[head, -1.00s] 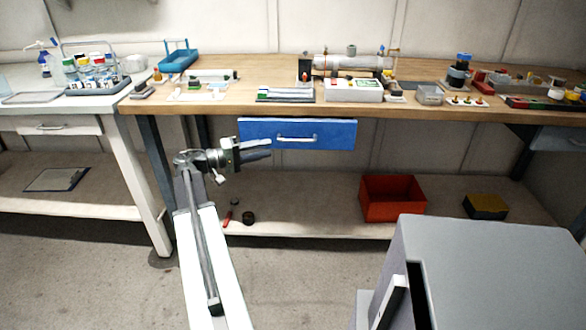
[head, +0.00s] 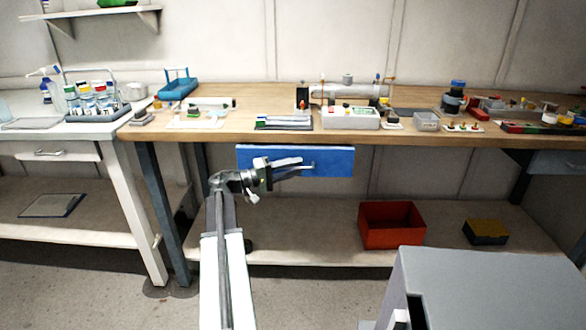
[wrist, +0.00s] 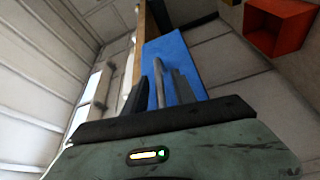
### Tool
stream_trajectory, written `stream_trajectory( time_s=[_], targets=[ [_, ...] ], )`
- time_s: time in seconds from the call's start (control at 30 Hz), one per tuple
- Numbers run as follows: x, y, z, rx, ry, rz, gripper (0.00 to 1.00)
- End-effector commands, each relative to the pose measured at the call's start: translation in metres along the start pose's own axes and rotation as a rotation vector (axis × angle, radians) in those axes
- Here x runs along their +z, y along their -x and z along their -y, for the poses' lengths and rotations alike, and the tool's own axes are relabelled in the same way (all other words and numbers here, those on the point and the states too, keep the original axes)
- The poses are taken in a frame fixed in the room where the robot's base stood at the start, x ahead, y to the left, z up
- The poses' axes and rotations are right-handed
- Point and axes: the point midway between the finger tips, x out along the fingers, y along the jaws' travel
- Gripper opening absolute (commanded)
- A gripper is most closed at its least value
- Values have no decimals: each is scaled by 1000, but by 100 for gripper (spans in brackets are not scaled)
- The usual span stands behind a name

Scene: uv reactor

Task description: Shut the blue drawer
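The blue drawer (head: 335,163) hangs under the wooden bench, its front facing me. How far it stands out is hard to tell from here. In the head view my gripper (head: 308,167) is in front of the drawer's middle and covers most of its handle. In the wrist view the blue front (wrist: 176,57) lies ahead, with the grey bar handle (wrist: 158,82) upright in that picture. My gripper's fingers (wrist: 166,93) are apart, and the handle shows between them. I cannot tell whether they touch it.
The bench top (head: 260,97) carries several small parts and instruments. A red bin (head: 391,226) and a dark box with a yellowish top (head: 485,232) sit on the lower shelf. A grey cabinet (head: 490,285) stands at front right. A white table (head: 60,125) adjoins on the left.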

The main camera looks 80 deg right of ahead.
Motion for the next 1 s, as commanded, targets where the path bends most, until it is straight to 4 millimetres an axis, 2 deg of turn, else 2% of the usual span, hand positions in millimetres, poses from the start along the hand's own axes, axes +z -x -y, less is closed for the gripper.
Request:
stream_trajectory(
  time_s=[0.07,0.17,0.2,1.0],
  targets=[
    [0,0,0,0,0,0,30],
    [0,0,0,0,0,0,2],
    [0,1,0,0,0,0,0],
    [0,2,0,-1,0,-1,0]
  ],
)
